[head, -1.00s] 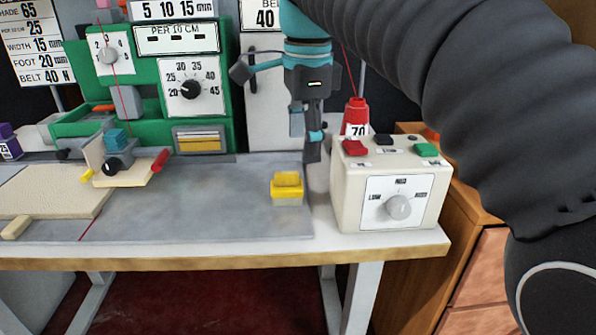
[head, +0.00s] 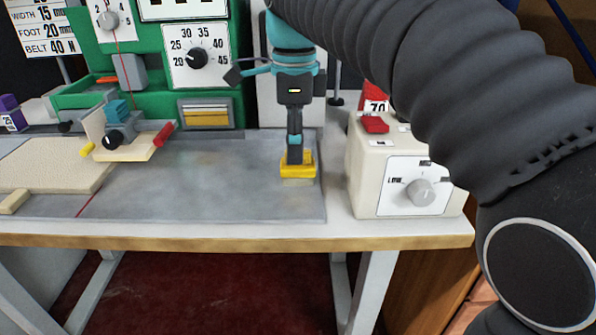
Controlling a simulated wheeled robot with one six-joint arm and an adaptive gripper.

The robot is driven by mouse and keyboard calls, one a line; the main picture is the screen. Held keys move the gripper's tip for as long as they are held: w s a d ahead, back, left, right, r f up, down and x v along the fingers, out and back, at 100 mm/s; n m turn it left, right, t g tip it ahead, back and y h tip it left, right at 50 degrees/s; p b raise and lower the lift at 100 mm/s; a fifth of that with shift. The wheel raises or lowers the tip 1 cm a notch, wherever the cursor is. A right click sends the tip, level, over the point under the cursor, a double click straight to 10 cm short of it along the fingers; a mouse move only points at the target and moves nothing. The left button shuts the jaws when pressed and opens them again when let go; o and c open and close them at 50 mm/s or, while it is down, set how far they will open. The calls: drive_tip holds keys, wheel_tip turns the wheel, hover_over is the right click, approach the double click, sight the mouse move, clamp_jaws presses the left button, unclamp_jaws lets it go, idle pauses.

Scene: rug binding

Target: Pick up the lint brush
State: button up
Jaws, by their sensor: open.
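The lint brush appears to be the small yellow block with a pale lower part (head: 298,181), standing on the grey mat near its right edge. My gripper (head: 295,158) points down right at the brush, its fingertips overlapping the brush's yellow top in the picture. The jaws are open. I see them nearly edge-on, so I cannot tell whether the fingers straddle the brush or touch it. The brush still rests on the mat.
A cream control box (head: 375,190) with a knob and a red button stands close on the right, partly behind my arm. A green machine (head: 150,75) stands behind. A beige rug piece (head: 55,165) lies left. The grey mat (head: 200,190) between is clear.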

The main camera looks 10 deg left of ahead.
sight(298, 166)
wheel_tip(298, 166, down, 5)
drive_tip(key=shift+f+b, duration=0.1)
drive_tip(key=shift+b, duration=0.4)
drive_tip(key=c, duration=1.4)
